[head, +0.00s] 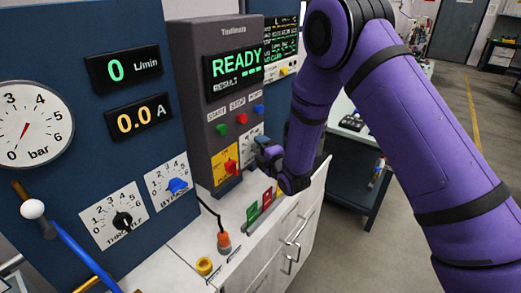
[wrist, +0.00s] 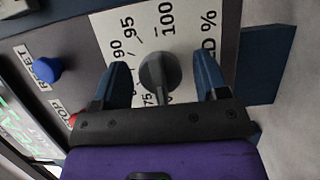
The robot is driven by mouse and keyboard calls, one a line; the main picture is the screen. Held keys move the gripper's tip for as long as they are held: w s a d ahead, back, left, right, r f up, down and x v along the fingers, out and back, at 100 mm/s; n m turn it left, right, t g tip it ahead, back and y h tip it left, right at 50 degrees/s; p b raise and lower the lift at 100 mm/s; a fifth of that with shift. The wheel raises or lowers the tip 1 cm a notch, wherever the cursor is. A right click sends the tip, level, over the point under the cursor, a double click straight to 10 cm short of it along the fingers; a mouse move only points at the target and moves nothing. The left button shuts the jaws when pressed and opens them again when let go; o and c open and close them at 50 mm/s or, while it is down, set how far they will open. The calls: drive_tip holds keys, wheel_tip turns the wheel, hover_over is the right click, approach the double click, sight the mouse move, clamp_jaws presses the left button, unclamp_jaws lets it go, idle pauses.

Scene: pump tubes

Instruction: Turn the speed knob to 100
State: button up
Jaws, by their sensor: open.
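The speed knob (wrist: 158,72) is a round dark grey knob on a white dial plate (wrist: 185,25) marked 75, 90, 95 and 100, with part of the plate hidden by my gripper. In the wrist view my gripper (wrist: 160,80) is open, with one blue finger on each side of the knob and a visible gap to each. The knob's pointer direction cannot be told clearly. In the head view my gripper (head: 262,147) is at the grey cabinet's lower right, in front of the white dial plate (head: 249,133), and the knob is hidden.
The grey cabinet (head: 190,60) shows a green READY display (head: 235,66). Its blue reset button (wrist: 47,71) is beside the dial. A yellow plate with a red switch (head: 230,166) is left of my gripper. A white counter (head: 190,240) lies below, with red and green blocks.

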drive_tip(key=shift+w, duration=0.1)
drive_tip(key=c, duration=0.9)
drive_tip(key=shift+o, duration=0.2)
